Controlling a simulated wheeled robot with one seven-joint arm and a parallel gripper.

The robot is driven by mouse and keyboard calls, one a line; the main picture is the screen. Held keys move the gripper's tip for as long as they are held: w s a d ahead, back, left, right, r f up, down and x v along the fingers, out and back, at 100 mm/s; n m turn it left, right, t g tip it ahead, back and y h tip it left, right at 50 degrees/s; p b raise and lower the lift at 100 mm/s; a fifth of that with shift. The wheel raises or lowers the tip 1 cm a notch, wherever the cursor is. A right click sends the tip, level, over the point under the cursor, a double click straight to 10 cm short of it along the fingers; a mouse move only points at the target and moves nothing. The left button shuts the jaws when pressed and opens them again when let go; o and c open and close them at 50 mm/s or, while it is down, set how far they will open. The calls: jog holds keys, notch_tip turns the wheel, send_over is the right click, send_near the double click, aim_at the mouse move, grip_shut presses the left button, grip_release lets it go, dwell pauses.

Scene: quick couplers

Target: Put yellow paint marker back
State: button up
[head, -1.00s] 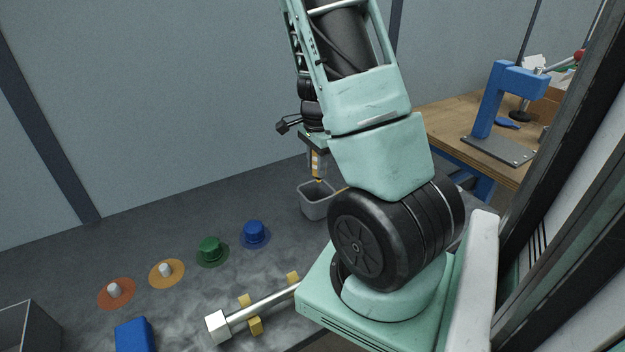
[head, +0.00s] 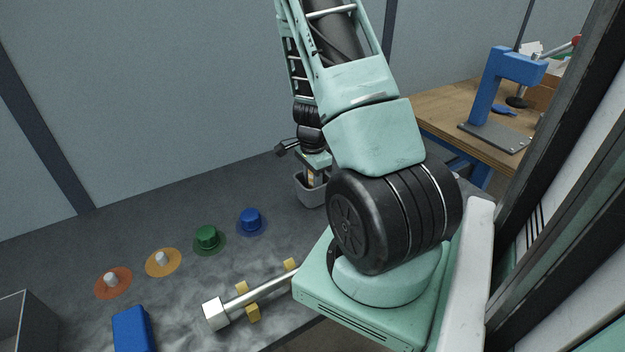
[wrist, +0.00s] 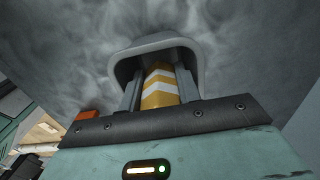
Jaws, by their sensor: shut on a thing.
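My gripper (wrist: 160,88) is shut on the yellow paint marker (wrist: 160,86), a yellow cylinder with white chevron bands, seen between the two fingers in the wrist view. The grey bin (head: 312,194) stands on the dark table near the back wall in the head view. My gripper is right at this bin, and its rim (wrist: 150,44) arches around the fingers and marker in the wrist view. The marker's lower end is hidden, so I cannot tell whether it touches the bin floor.
Blue (head: 250,219) and green (head: 207,237) couplers and two white pegs on orange discs (head: 163,262) line the table to the left. A metal bar (head: 255,293) lies on yellow supports in front. A blue block (head: 133,328) and a grey box (head: 22,325) are at left.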

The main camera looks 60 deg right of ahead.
jog(key=shift+f, duration=0.1)
jog(key=shift+f+b, duration=0.15)
jog(key=shift+b, duration=0.15)
jog(key=o, duration=1)
